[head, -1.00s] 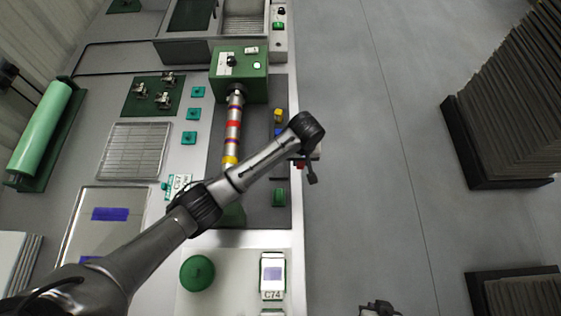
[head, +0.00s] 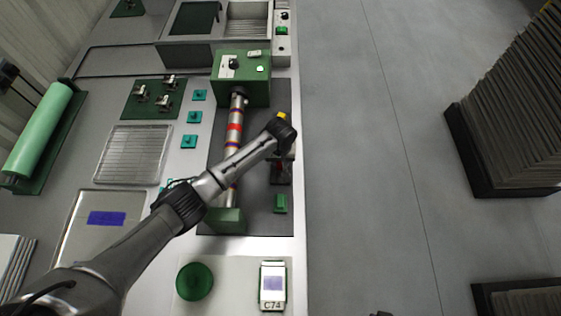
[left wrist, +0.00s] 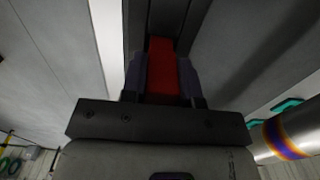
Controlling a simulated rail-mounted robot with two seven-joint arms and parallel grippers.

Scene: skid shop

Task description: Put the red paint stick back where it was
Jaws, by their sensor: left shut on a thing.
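The red paint stick (left wrist: 162,70) stands out between the two dark fingers of my left gripper in the left wrist view. My left gripper (head: 281,168) is shut on it, over the dark mat along the right side of the bench. In the head view my wrist mostly hides the stick and the fingers. A yellow paint stick (head: 284,116) shows just beyond my wrist; what holds it is hidden. I cannot tell whether the red stick touches anything below. My right gripper is not recognisable; only a dark sliver shows at the bottom edge.
A metal roller with coloured bands (head: 235,127) runs left of my gripper, from a green motor box (head: 243,79) to a green end block (head: 228,221). A small green block (head: 281,203) sits nearer on the mat.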

